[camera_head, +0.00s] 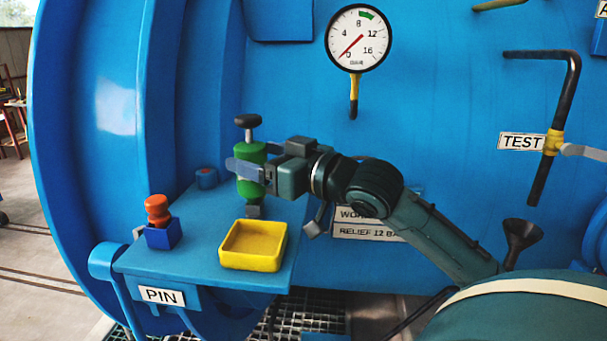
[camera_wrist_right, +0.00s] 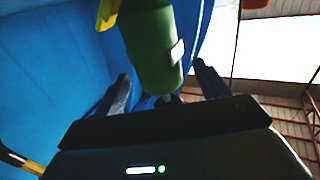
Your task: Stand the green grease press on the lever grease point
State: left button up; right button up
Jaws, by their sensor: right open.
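The green grease press (camera_head: 249,187) stands upright at the back of the blue shelf, with a black knob on top and a dark foot below. My right gripper (camera_head: 244,169) is level with its body, one finger crossing in front of it. In the right wrist view the green body (camera_wrist_right: 152,50) shows between the two spread fingers of the right gripper (camera_wrist_right: 162,88), with gaps at both sides. I cannot tell for sure which part is the lever grease point. My left gripper is not in view.
The blue shelf (camera_head: 198,232) also holds a yellow tray (camera_head: 253,264), an orange-topped pin in a blue block (camera_head: 161,234) and a low blue round piece (camera_head: 206,178). A gauge (camera_head: 358,38) and a black lever (camera_head: 571,85) by a TEST sign are on the blue vessel.

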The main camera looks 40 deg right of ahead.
jog(key=b+v, duration=0.1)
jog(key=v, duration=0.3)
jog(key=shift+f, duration=0.1)
pick_arm(q)
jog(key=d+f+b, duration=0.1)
jog(key=b, duration=0.3)
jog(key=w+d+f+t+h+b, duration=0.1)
jog(key=b, duration=0.3)
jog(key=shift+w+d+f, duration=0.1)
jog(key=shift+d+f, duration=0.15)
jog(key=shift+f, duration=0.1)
pick_arm(e)
jog(key=v, duration=0.5)
jog(key=shift+s+d+r, duration=0.1)
jog(key=shift+s+r, duration=0.05)
jog(key=shift+r, duration=0.1)
